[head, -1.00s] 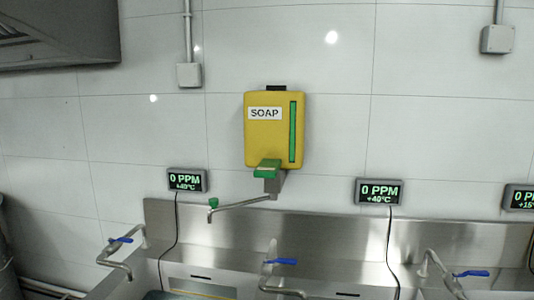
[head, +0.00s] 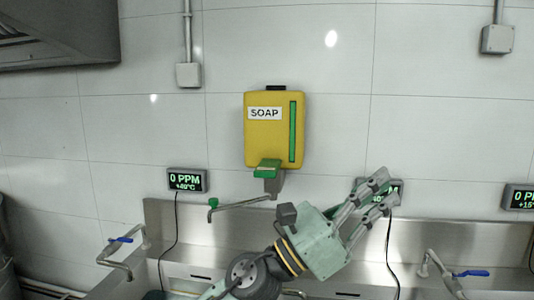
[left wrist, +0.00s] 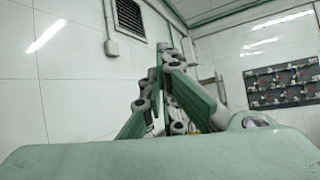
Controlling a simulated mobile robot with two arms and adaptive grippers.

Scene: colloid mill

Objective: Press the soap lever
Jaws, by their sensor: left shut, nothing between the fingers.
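The yellow soap dispenser (head: 262,137) is fixed to the tiled wall in the head view. Its green soap lever (head: 267,169) sticks out at the bottom, above a grey spout piece. My left gripper (head: 384,188) is raised to the right of and a little below the lever, clear of it, with its fingers pointing up and right. It is shut and empty. The left wrist view shows its fingers (left wrist: 168,75) close together against the wall and ceiling. The right gripper is in neither view.
A swivel tap with a green knob (head: 213,203) stands below the dispenser. Steel sinks with blue-handled taps (head: 472,273) run along the bottom. A display (head: 187,180) hangs at left; another is partly behind my gripper. The wall around the dispenser is clear.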

